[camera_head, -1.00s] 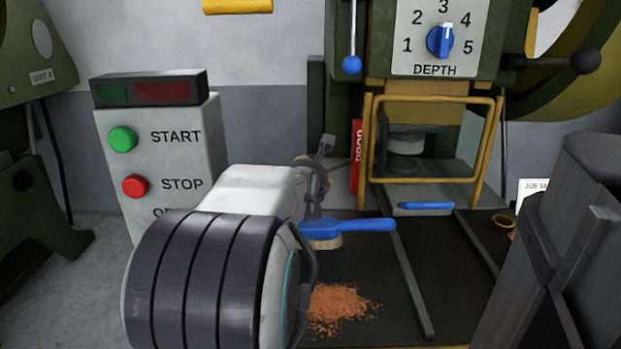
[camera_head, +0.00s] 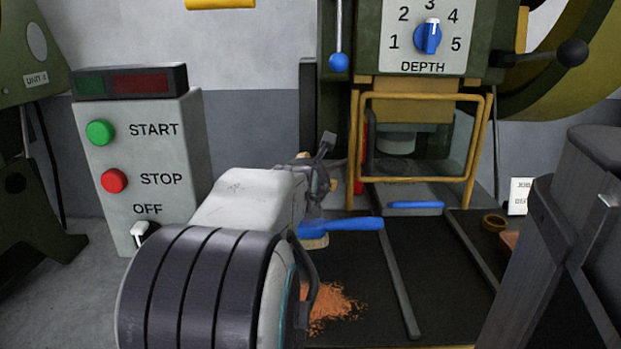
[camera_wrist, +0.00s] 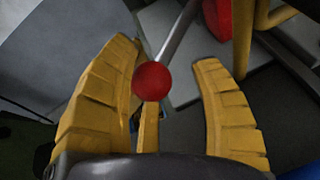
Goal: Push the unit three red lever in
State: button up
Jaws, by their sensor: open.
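The red lever shows in the wrist view as a round red knob (camera_wrist: 153,81) on a thin grey rod that rises toward the upper right. My gripper (camera_wrist: 168,57) is open, with its yellow fingers on both sides of the knob. The knob is nearer the left finger, and a narrower yellow finger part stands just below it. I cannot tell whether any finger touches it. In the head view my gripper (camera_head: 320,160) is small and partly hidden by my arm, beside the press's yellow guard frame (camera_head: 422,96). The red knob cannot be made out there.
A blue-handled brush (camera_head: 345,223) and copper shavings (camera_head: 335,303) lie on the dark bench (camera_head: 375,270). A control box (camera_head: 150,165) with START and STOP buttons stands left. A blue-knobbed lever (camera_head: 338,60) hangs above. A copper-coloured ring (camera_head: 494,222) lies right.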

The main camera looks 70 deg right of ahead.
jog(key=shift+w+r, duration=0.1)
jog(key=shift+a+r, duration=0.2)
jog(key=shift+a, duration=0.2)
jog(key=v, duration=1.1)
dwell(0.5)
